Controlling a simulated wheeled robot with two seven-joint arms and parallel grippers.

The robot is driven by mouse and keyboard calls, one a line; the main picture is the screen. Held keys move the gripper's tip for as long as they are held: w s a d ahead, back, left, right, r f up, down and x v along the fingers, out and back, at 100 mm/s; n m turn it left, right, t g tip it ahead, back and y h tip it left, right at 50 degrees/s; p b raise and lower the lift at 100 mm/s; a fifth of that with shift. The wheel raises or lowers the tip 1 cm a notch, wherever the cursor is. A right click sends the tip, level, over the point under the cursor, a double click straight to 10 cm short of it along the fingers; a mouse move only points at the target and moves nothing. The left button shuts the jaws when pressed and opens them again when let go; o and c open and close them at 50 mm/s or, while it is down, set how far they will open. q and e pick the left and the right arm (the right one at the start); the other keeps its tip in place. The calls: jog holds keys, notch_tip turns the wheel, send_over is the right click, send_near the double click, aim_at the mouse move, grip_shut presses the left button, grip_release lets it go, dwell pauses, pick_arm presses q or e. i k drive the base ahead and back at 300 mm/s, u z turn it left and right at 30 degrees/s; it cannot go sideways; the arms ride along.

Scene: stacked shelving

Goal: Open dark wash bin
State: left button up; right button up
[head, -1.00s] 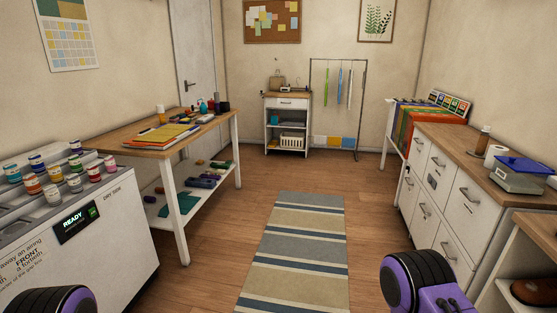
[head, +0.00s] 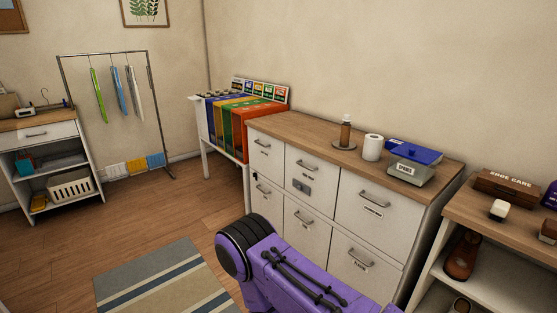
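A white cabinet (head: 285,123) with a wooden top stands against the wall right of centre. It has two rows of white bin fronts with grey handles, all shut. The top middle front (head: 310,170) also carries a grey latch-like piece (head: 301,187). Small labels are on the fronts, too small to read, so I cannot tell which bin is the dark wash one. A purple and black part of my arm shows at the bottom centre, in front of the lower bins. Neither gripper is in view.
On the cabinet stand a brown bottle (head: 346,132), a white roll (head: 372,147) and a blue-topped scale (head: 412,165). A shoe care shelf (head: 512,232) stands close at right. The floor (head: 175,218) before the cabinet is clear except a striped rug (head: 165,281).

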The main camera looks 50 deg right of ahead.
aim_at(322, 176)
jog(key=z, duration=0.75)
jog(key=i, duration=1.35)
jog(key=z, duration=1.1)
